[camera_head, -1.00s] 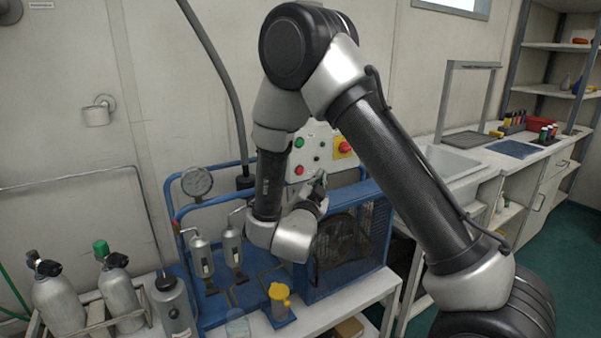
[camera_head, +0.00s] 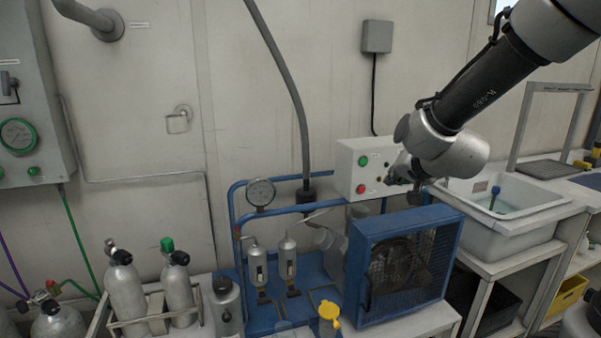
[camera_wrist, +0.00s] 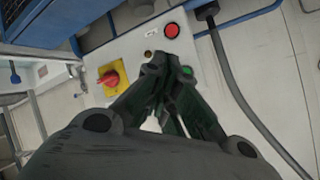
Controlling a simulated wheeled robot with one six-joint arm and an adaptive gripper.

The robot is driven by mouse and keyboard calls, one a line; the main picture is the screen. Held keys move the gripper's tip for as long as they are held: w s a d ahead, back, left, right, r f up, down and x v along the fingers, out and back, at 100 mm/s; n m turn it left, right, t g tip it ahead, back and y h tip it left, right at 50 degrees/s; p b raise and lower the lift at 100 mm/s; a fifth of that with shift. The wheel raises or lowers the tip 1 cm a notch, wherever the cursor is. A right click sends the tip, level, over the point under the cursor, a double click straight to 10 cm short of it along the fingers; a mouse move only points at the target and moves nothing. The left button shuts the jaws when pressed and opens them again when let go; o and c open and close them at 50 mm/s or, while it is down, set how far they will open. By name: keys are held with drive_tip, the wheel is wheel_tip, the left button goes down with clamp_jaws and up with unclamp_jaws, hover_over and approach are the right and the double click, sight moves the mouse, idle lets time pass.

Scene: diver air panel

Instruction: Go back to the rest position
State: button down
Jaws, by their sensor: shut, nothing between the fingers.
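My gripper (camera_head: 398,178) is in front of the right part of the white control box (camera_head: 348,168), and its fingers are small and dark there. In the wrist view my gripper (camera_wrist: 160,68) is shut and empty, with its fingertips overlapping the box's face. The box carries a green button (camera_head: 363,160) and a red button (camera_head: 361,188). The wrist view shows the red button (camera_wrist: 172,30) clear of the fingers and the green button (camera_wrist: 187,71) partly behind them. A red knob on a yellow plate (camera_wrist: 112,78) also shows there; my arm hides it in the head view.
Below the box stands a blue compressor frame with a mesh guard (camera_head: 433,262). A pressure gauge (camera_head: 261,192) and a grey hose (camera_head: 292,95) are to its left. Gas cylinders (camera_head: 125,290) stand at the lower left, and a sink (camera_head: 500,205) is at the right.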

drive_tip(key=s+d+r+n+g+h, duration=0.1)
drive_tip(key=s+d, duration=0.5)
drive_tip(key=s, duration=0.8)
drive_tip(key=s+d+r+n+g, duration=0.1)
drive_tip(key=s+d+n+g, duration=0.3)
drive_tip(key=s, duration=1.1)
drive_tip(key=shift+d+n+g+h, duration=0.3)
drive_tip(key=shift+d+g+h, duration=0.1)
drive_tip(key=shift+d+g, duration=0.8)
